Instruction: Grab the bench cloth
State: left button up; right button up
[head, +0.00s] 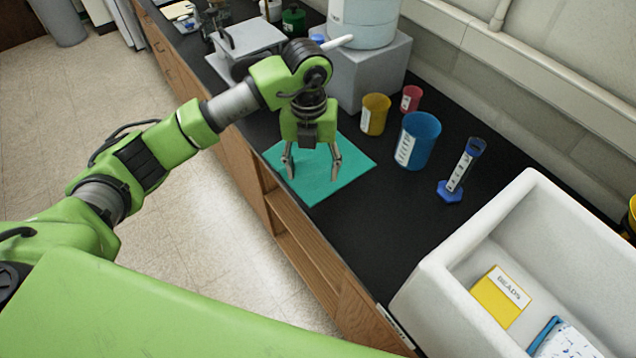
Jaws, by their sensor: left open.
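A flat teal square, which looks like the bench cloth (345,178), lies on the black bench top near its front edge. My left gripper (312,174) points down over the cloth, with its two fingers spread apart and nothing between them. My right gripper is not in view.
Right of the cloth stand a yellow beaker (375,114), a red cup (411,98), a blue beaker (418,141) and a blue-based cylinder (461,172). A white sink (445,281) holds a yellow box (500,297) and a blue-white item (562,342). Bare bench lies front right of the cloth.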

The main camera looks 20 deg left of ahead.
aim_at(311, 202)
pick_arm(q)
jog(key=f+b, duration=0.1)
jog(key=s+f+b, duration=0.1)
jog(key=f, duration=0.1)
jog(key=shift+a+f+b, duration=0.1)
jog(key=shift+f+b, duration=0.15)
jog(key=shift+b, duration=0.15)
notch_tip(311, 202, down, 5)
jog(key=b, duration=0.3)
jog(key=shift+w+r, duration=0.1)
jog(key=shift+w, duration=0.05)
jog(key=shift+f, duration=0.25)
jog(key=shift+f+b, duration=0.15)
jog(key=shift+b, duration=0.15)
jog(key=shift+f+b, duration=0.3)
jog(key=shift+f, duration=0.05)
jog(key=shift+r, duration=0.1)
jog(key=c, duration=0.3)
grip_shut()
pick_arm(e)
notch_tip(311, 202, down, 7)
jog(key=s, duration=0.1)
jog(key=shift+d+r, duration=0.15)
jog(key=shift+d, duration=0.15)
